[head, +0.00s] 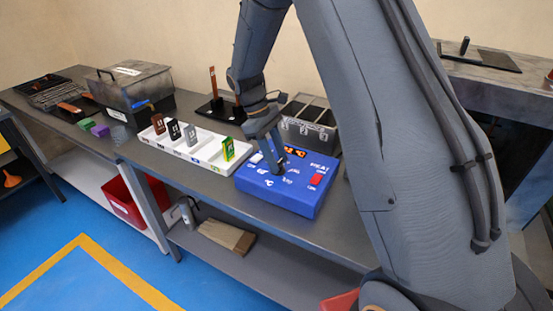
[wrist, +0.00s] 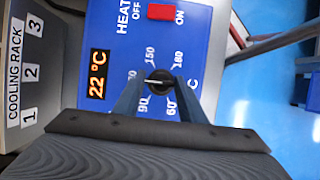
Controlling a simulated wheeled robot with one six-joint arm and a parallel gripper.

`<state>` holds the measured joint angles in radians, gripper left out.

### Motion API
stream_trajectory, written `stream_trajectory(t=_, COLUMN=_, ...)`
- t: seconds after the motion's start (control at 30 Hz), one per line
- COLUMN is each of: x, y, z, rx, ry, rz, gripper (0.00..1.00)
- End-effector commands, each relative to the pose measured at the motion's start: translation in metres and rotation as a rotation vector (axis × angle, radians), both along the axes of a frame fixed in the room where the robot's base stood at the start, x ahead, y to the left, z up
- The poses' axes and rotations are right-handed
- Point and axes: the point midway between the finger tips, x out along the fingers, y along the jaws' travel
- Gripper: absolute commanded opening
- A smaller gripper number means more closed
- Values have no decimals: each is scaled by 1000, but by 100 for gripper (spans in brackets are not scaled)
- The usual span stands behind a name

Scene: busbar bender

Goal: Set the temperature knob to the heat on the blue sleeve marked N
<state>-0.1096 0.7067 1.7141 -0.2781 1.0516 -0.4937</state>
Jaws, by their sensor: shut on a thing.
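The temperature knob (wrist: 158,87) is a small dark round knob with a white pointer line, on the blue heater box (head: 255,184). My gripper (head: 278,168) reaches down onto the box, and its fingers are shut on the knob from both sides. In the wrist view the pointer lies roughly level, toward the left side of the dial. Marks 60, 90, 150 and 180 are readable; one on the left is partly hidden by a finger. The display (wrist: 98,74) reads 22 °C. I cannot make out a blue sleeve marked N.
A red switch (wrist: 161,12) sits between OFF and ON. A white tray (head: 207,153) with upright coloured pieces stands left of the box. The cooling rack (wrist: 22,112), with slots 1 to 3, is beside it. The bench's front edge is close.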

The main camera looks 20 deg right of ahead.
Motion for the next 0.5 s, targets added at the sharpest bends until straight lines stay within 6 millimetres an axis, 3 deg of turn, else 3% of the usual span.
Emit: stream_trajectory(t=0.5, x=0, y=-4, z=0, rx=0, ry=0, rz=-493, gripper=14)
